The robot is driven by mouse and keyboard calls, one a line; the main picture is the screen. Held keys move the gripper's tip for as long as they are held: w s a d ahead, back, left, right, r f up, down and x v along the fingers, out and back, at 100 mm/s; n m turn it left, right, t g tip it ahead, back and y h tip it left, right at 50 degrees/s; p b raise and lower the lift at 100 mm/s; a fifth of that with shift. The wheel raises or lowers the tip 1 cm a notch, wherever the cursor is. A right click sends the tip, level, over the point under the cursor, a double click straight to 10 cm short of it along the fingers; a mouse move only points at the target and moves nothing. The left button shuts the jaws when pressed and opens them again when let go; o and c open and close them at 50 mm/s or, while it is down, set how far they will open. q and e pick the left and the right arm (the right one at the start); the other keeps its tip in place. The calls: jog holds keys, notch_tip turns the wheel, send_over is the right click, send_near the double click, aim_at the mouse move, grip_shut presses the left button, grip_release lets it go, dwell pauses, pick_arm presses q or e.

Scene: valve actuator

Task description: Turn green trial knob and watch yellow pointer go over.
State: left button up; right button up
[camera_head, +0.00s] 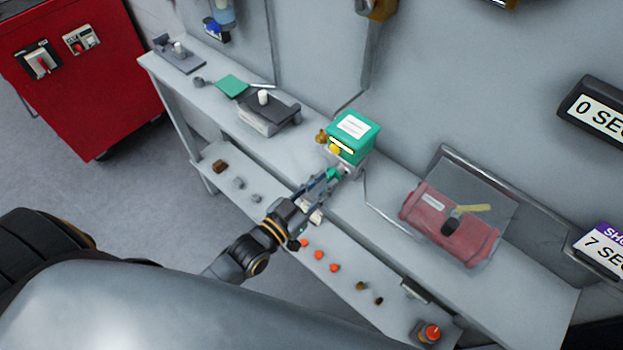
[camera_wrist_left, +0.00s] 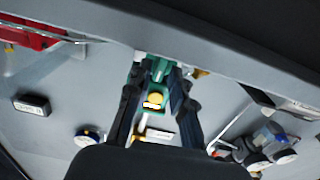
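The valve actuator is a box with a green top and a white label (camera_head: 354,128), standing on the wall bench. A round yellow pointer (camera_head: 335,148) shows on its near side, and also in the left wrist view (camera_wrist_left: 153,98). The green knob (camera_head: 333,173) is low in front of the box, at the tips of my left gripper (camera_head: 328,179). In the left wrist view, the two dark fingers (camera_wrist_left: 157,75) stand on either side of green material. Whether they press on the knob is unclear. My right gripper is not in view.
A red case (camera_head: 420,211) lies right of the actuator, and a grey device with a white knob (camera_head: 263,97) stands left. A lower shelf holds several small parts and an orange-topped item (camera_head: 431,332). A red cabinet (camera_head: 105,110) stands at far left. The wall is close behind the bench.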

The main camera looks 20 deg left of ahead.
pick_arm(q)
jog(key=v, duration=1.1)
jog(key=shift+s, duration=0.35)
jog(key=shift+a, duration=0.1)
jog(key=s+a+f+g+y+b, duration=0.1)
jog(key=s+a+f+g, duration=0.1)
jog(key=f, duration=0.8)
jog(key=s+a+f+g+y, duration=0.2)
jog(key=f+g, duration=0.1)
jog(key=f, duration=0.7)
jog(key=s+a+f+g+y+b, duration=0.1)
jog(key=f+g, duration=0.1)
jog(key=f, duration=0.8)
jog(key=s+f+n+g+y+b, duration=0.1)
jog(key=s+f+g, duration=0.8)
jog(key=s+f, duration=1)
jog(key=shift+s+a+y+b, duration=0.3)
jog(key=shift+s+y, duration=0.3)
jog(key=shift+s, duration=0.5)
